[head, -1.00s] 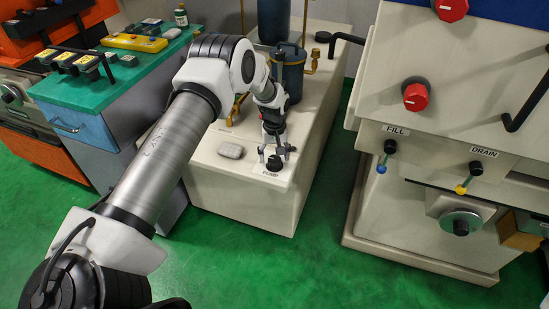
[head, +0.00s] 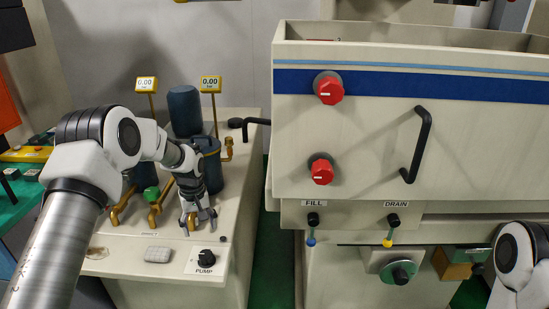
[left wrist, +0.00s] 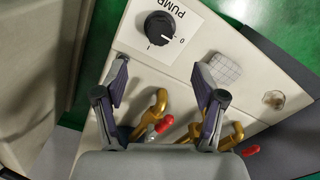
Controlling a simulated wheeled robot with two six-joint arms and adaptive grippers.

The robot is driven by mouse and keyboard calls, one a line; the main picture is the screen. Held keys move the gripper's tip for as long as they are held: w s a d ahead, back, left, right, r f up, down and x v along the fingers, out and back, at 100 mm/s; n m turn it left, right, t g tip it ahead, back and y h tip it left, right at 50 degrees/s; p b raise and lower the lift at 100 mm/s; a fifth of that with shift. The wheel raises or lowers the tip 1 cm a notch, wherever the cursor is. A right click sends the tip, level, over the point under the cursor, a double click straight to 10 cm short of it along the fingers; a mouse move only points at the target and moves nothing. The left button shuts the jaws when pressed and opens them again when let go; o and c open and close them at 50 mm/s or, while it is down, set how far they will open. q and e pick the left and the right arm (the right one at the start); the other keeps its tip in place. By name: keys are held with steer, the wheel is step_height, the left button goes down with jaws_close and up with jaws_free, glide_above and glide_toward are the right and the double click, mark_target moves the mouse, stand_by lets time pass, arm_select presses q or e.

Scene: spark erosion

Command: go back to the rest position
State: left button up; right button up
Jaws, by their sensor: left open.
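My left gripper (head: 200,225) is open and empty above the cream pump unit (head: 135,262). It is behind and apart from the black PUMP knob (head: 206,255) in the head view. In the left wrist view, the open fingers (left wrist: 163,72) have nothing between them, and the PUMP knob (left wrist: 160,28) lies beyond their tips with its white mark towards the 0. My left arm reaches in from the left. Part of my right arm shows at the lower right edge; its gripper is out of view.
Brass pipes (head: 155,212), a blue-grey canister (head: 209,165) and two yellow gauges (head: 146,84) reading 0.00 stand near my left gripper. The cream tank (head: 380,135) has red knobs, a black handle (head: 417,145) and FILL and DRAIN levers. A green-topped cabinet is at left.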

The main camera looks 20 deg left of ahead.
arm_select(q)
steer(key=f, duration=0.1)
steer(key=s+f, duration=0.1)
steer(key=d+f, duration=0.1)
steer(key=shift+s+f+g, duration=0.1)
steer(key=shift+s+g, duration=0.2)
steer(key=shift+g, duration=0.1)
steer(key=s+d+f+m+g, duration=0.1)
steer(key=s+d+f, duration=0.4)
steer(key=s, duration=0.5)
steer(key=s+d+f+m+g, duration=0.1)
steer(key=s+d+f+g, duration=0.15)
steer(key=s+f, duration=0.55)
steer(key=s+d+f+m+g, duration=0.15)
steer(key=s+d+f, duration=0.25)
steer(key=s, duration=0.7)
steer(key=s+d+r+m+t, duration=0.1)
steer(key=s+r+m+t, duration=0.1)
steer(key=s+m+t, duration=0.2)
steer(key=s+t, duration=0.1)
steer(key=s, duration=0.1)
steer(key=shift+s+d+t, duration=0.25)
steer(key=shift+s+t, duration=0.1)
steer(key=shift+t, duration=0.05)
